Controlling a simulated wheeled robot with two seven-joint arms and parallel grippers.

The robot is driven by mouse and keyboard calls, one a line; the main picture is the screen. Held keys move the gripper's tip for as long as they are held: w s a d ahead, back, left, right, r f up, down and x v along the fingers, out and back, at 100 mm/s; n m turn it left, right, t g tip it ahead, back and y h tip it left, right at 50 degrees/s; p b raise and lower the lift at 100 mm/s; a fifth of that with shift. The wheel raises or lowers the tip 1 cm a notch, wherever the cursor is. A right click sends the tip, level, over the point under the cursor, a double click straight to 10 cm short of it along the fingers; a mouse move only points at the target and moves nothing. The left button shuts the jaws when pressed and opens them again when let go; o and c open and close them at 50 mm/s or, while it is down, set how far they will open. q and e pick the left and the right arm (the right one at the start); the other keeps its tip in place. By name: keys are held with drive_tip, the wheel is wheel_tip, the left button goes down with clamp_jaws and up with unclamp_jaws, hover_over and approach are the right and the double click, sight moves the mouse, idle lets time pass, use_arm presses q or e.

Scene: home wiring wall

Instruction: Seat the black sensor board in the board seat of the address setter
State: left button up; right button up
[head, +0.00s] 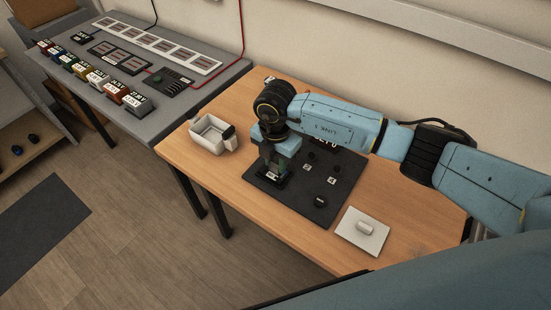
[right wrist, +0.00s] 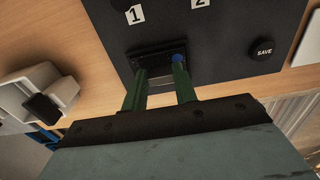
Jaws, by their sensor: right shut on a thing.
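The address setter (head: 335,170) is a dark flat panel on the wooden table, with numbered tags, several small black knobs and a SAVE button (right wrist: 264,50). My right gripper (head: 271,172) points down over the panel's left front part. In the right wrist view its two green fingers (right wrist: 160,88) are closed around a dark piece (right wrist: 155,52), apparently the black sensor board. This piece is at the panel just below the "1" tag, with a blue spot at its right end. The fingers and dark colours hide the board seat, so I cannot tell whether the board is seated. My left gripper does not show.
A pale open bin (head: 205,138) with a black part stands left of the panel. A white plate with a raised block (head: 362,231) lies at the right front. A grey bench (head: 190,103) with coloured blocks stands at the back left. The wall runs behind.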

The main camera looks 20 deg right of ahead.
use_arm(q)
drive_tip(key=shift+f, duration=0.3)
use_arm(e)
drive_tip(key=shift+f, duration=0.5)
drive_tip(key=o, duration=1)
drive_tip(key=shift+r, duration=0.1)
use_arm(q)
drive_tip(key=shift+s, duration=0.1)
use_arm(e)
drive_tip(key=shift+o, duration=0.2)
drive_tip(key=shift+r, duration=0.2)
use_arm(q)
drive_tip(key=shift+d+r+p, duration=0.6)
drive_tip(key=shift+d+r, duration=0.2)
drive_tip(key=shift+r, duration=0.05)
use_arm(e)
wheel_tip(320, 180, up, 13)
